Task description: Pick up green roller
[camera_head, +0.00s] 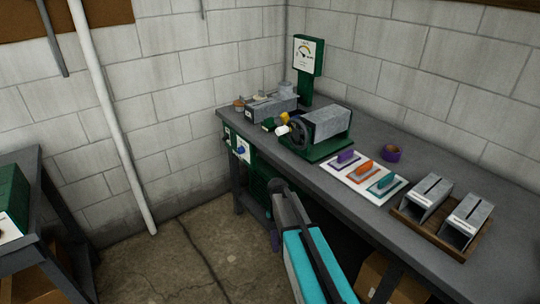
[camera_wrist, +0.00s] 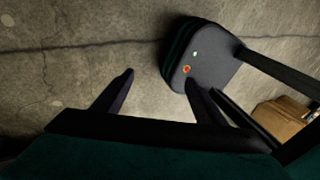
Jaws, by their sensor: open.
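In the head view, a white mat (camera_head: 341,178) lies on the grey bench with three small coloured tools in a row. The one nearest the front is teal-green (camera_head: 383,181) and looks like the green roller, though its shape is too small to be sure. An orange one (camera_head: 363,168) and a purple one (camera_head: 346,157) lie behind it. My gripper (camera_wrist: 159,80) shows in the wrist view with its two dark fingers apart and nothing between them. It points at the concrete floor, away from the mat. The wrist view shows none of the coloured tools.
A cardboard box (camera_wrist: 278,122) is under the bench. Open floor lies left.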

